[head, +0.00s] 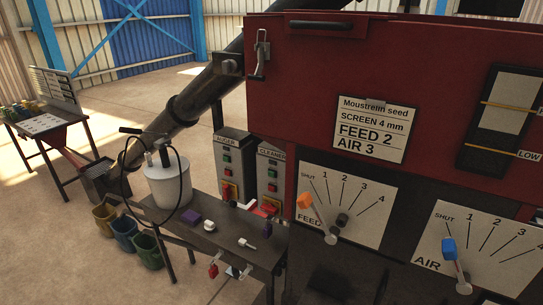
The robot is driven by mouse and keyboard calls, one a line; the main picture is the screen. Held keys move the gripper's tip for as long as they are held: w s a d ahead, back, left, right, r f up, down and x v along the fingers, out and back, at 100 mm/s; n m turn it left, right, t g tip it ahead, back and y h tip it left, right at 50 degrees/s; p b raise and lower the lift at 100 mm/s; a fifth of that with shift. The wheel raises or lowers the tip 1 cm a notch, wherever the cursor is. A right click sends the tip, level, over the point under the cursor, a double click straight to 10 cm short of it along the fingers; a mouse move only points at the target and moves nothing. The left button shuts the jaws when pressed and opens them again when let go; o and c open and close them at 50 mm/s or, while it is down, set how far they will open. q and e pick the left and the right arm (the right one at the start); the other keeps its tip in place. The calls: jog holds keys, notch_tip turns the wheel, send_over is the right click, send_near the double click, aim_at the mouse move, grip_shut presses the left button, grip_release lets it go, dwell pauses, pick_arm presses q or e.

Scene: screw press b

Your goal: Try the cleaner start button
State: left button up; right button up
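The cleaner control box (271,175) is a grey upright box labelled CLEANER, left of the red machine. Small coloured buttons run down its face, among them a green button (272,173) and a red button (272,187). The buttons are too small to read their labels. Lower on the box is a red and yellow switch area, partly covered by a red and white item (266,207). Neither of my grippers shows in the head view.
An AUGER box (231,165) stands left of the cleaner box. Before both is a dark bench (215,243) with a white pot (168,182) and small items. The red machine (300,80) fills the right, with an orange feed lever (305,201) and blue air lever (448,248).

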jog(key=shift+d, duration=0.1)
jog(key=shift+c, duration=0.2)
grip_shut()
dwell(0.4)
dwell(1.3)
